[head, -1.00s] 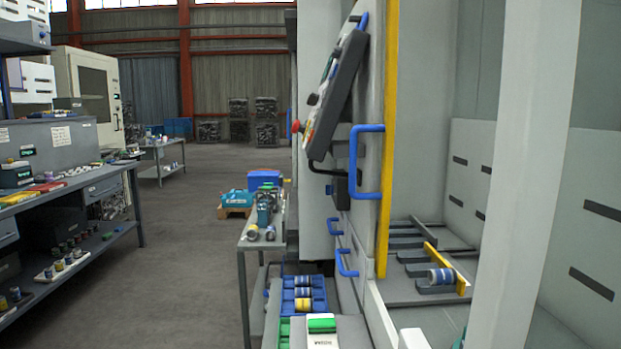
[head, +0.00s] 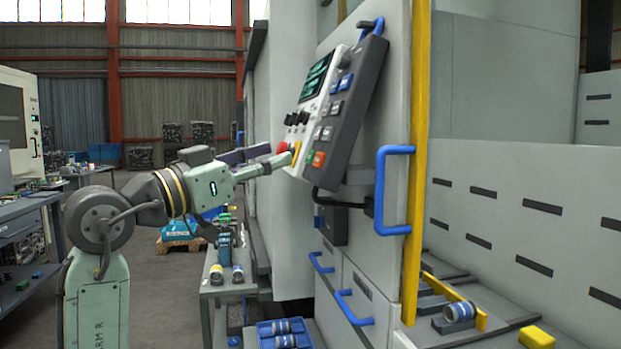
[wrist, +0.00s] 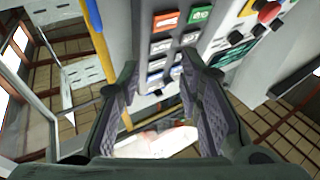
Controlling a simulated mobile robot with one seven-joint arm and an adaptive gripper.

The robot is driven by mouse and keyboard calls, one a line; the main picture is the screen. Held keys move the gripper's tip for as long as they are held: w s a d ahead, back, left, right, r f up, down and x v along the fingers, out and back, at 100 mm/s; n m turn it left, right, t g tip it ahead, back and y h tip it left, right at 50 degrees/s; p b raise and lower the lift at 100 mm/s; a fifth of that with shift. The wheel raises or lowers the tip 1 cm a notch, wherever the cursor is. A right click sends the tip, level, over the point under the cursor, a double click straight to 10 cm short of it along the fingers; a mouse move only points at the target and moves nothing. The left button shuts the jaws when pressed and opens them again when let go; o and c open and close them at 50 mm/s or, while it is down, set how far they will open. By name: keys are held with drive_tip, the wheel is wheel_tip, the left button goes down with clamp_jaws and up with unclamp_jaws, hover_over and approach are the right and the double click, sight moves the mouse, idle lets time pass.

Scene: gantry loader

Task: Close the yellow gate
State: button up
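A tall grey door panel with a yellow edge strip (head: 415,170) and a blue handle (head: 382,190) stands at the right of centre in the head view. The bay to the right of the strip is open to view. Inside it, low down, a slanted yellow bar (head: 440,287) lies beside a blue-banded cylinder (head: 460,312). I cannot tell which yellow part is the gate. My gripper (head: 280,154) is level with the control panel, left of the door handle. In the wrist view my gripper (wrist: 158,72) is open and empty, its fingers spread before the panel.
The tilted control panel (head: 335,110) juts out close to my gripper. A yellow block (head: 537,337) sits at the bay's front right. A narrow grey trolley (head: 222,288) and a blue tray (head: 285,333) stand low. Open floor lies behind, at left.

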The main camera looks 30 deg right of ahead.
sight(377, 174)
drive_tip(key=s+d+m+g+p, duration=0.1)
drive_tip(key=s+d+g, duration=0.1)
drive_tip(key=d, duration=0.4)
drive_tip(key=s+d+f+m+g+y, duration=0.1)
drive_tip(key=s+d+g, duration=0.1)
drive_tip(key=d, duration=0.3)
drive_tip(key=s+d+f+m+g+p, duration=0.1)
drive_tip(key=s+d+g, duration=0.1)
drive_tip(key=d, duration=0.4)
drive_tip(key=shift+s+d+f+y+p, duration=0.1)
drive_tip(key=shift+d+f+y+p, duration=0.1)
drive_tip(key=shift+d+y+p, duration=0.15)
drive_tip(key=shift+c, duration=0.4)
clamp_jaws()
